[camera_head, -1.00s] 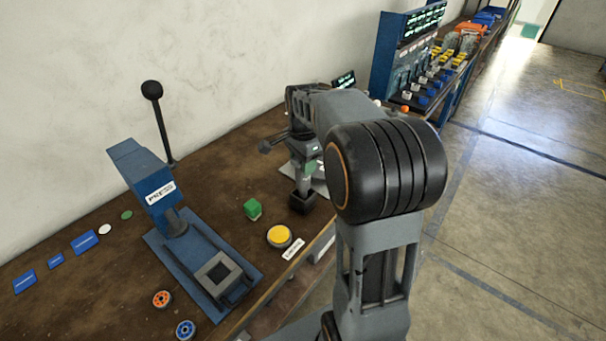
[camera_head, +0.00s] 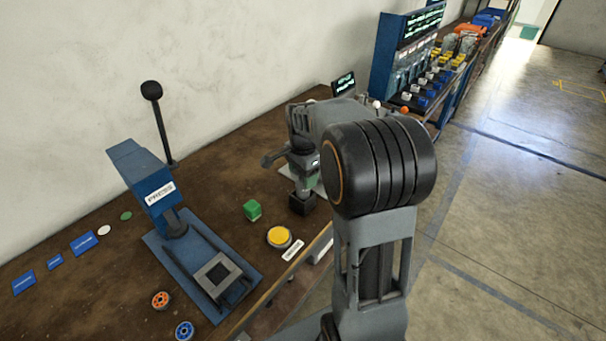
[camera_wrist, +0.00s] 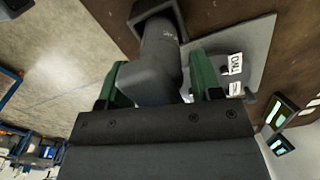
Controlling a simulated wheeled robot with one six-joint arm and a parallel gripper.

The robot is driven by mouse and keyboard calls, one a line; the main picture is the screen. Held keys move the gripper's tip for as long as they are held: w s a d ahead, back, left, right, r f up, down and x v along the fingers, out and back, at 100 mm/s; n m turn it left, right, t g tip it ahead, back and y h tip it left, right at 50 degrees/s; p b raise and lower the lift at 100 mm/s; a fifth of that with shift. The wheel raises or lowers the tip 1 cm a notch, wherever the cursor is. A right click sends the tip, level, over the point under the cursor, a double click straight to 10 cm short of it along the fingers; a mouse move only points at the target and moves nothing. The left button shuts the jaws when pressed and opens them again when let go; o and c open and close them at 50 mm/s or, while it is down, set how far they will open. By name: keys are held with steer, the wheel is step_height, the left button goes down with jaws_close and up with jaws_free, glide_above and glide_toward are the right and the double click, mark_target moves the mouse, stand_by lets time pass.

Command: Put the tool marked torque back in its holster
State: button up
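My gripper (camera_wrist: 160,82) has green fingers on both sides of a dark grey tool (camera_wrist: 158,55) and appears shut on its thick body. The tool points down into a square black holster (camera_wrist: 140,12), with its lower end inside the opening. In the head view my gripper (camera_head: 304,172) stands above the black holster (camera_head: 302,205) at the front edge of the bench, and a short length of the tool shows between them. No marking on the tool is legible. How deep the tool sits is hidden.
A green cube (camera_head: 252,211), a yellow button (camera_head: 279,237) and a blue press (camera_head: 150,185) stand to the left. A small screen (camera_head: 344,84) and a blue rack (camera_head: 392,60) stand behind.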

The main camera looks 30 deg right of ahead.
steer(key=shift+o, duration=0.8)
steer(key=shift+r, duration=0.1)
step_height(320, 180, up, 11)
steer(key=shift+r+p, duration=0.1)
steer(key=shift+p, duration=0.25)
steer(key=shift+a+r, duration=0.1)
steer(key=shift+r, duration=0.15)
steer(key=s+a+f+n+t, duration=0.1)
steer(key=s+a+f+n, duration=0.3)
steer(key=s+n, duration=0.4)
steer(key=s+a+f+n+t, duration=0.2)
steer(key=s+a+n, duration=0.3)
steer(key=s+n, duration=0.3)
steer(key=shift+a+f+t, duration=0.3)
steer(key=shift+f, duration=0.6)
steer(key=shift+s, duration=0.1)
